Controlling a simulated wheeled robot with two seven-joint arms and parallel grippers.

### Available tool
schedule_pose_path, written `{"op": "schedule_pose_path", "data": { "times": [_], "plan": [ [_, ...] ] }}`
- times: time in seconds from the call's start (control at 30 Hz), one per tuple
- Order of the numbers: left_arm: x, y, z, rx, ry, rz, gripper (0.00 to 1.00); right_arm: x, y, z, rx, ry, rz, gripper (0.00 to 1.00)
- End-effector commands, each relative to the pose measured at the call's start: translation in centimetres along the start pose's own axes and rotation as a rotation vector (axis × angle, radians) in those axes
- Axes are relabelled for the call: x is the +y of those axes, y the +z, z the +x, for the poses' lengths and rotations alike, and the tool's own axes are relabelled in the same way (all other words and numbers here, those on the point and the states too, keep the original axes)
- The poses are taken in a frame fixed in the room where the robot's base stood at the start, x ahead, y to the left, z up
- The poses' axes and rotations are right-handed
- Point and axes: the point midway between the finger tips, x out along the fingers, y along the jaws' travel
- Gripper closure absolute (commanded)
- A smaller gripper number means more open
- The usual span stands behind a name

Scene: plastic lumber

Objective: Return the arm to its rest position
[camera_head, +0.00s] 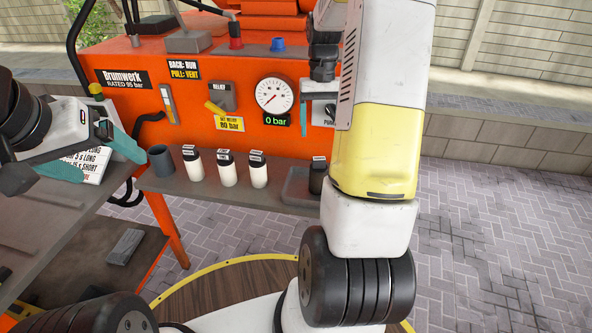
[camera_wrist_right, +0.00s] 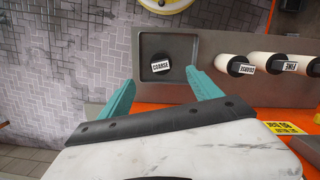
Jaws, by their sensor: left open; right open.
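My right gripper (camera_wrist_right: 160,80) is open, its two teal fingers apart with nothing between them. In the head view, part of the right gripper (camera_head: 319,97) shows in front of the orange machine, and my own right arm hides the rest. My left gripper (camera_head: 112,167) is open and empty at the left, over a white text card (camera_head: 88,163).
The orange machine (camera_head: 140,107) carries a gauge (camera_head: 274,95) and a yellow lever (camera_head: 214,108). Several white black-capped bottles (camera_head: 227,172) and a grey cup (camera_head: 160,160) stand on its shelf. A grey bench (camera_head: 60,215) is at left. Paving at right (camera_head: 490,210) is clear.

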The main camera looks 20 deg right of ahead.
Motion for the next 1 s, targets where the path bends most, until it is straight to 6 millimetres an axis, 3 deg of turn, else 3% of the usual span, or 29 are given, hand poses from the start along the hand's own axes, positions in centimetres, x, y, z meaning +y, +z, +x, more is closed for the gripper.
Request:
{"op": "schedule_pose_path", "data": {
  "times": [0.43,0.57,0.67,0.8,1.0],
  "plan": [
    [0.0,0.0,0.0,0.0,0.0,0.0,0.12,-0.1,0.1,-0.5,0.002,-0.001,-0.002,0.27],
    [0.0,0.0,0.0,0.0,0.0,0.0,0.12,-1.1,1.3,-2.1,0.045,-0.011,-0.023,0.27],
    [0.0,0.0,0.0,0.0,0.0,0.0,0.12,-2.8,3.6,-4.6,0.115,-0.029,-0.059,0.27],
    [0.0,0.0,0.0,0.0,0.0,0.0,0.12,-5.5,8.2,-8.0,0.241,-0.067,-0.126,0.27],
    [0.0,0.0,0.0,0.0,0.0,0.0,0.12,-8.4,15.3,-10.5,0.417,-0.129,-0.223,0.27]
  ]
}}
